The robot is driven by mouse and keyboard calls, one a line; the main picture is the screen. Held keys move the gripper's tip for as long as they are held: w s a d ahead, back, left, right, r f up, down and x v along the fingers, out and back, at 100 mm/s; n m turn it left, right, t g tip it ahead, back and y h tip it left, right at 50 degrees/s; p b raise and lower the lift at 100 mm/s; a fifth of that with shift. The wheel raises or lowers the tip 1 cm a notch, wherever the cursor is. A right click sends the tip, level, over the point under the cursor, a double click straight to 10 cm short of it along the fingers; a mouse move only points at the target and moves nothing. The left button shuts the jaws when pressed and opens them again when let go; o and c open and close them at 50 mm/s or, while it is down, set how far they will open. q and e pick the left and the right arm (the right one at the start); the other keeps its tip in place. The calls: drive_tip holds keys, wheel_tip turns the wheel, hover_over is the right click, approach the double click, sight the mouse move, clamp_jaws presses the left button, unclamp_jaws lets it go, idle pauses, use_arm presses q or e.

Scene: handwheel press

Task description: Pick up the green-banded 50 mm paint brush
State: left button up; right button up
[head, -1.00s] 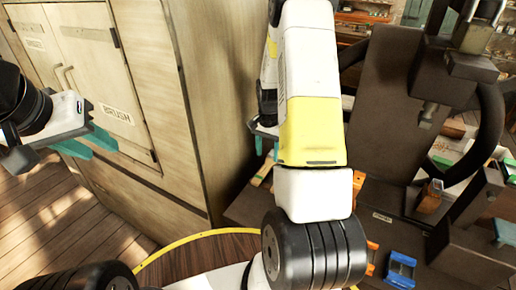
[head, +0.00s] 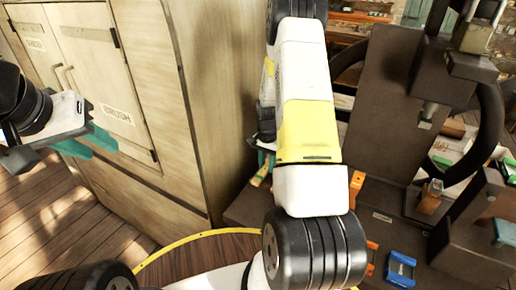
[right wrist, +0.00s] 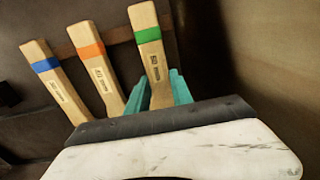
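The green-banded brush (right wrist: 150,50) stands handle up in the right wrist view, at the right end of a row of three wooden-handled brushes. Its lower part is hidden behind my gripper body. My right gripper (right wrist: 160,95) has one teal finger on each side of this handle. I cannot tell whether the fingers touch it. In the head view the right gripper (head: 267,160) is mostly hidden behind my arm. My left gripper (head: 90,143) is at the left of the head view, its teal fingers apart and empty.
An orange-banded brush (right wrist: 97,72) and a blue-banded brush (right wrist: 52,75) stand close to the left of the green one. A tall cabinet (head: 190,100) stands left of my right arm. The dark handwheel press (head: 385,110) stands to the right, with a blue object (head: 400,268) before it.

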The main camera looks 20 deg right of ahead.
clamp_jaws()
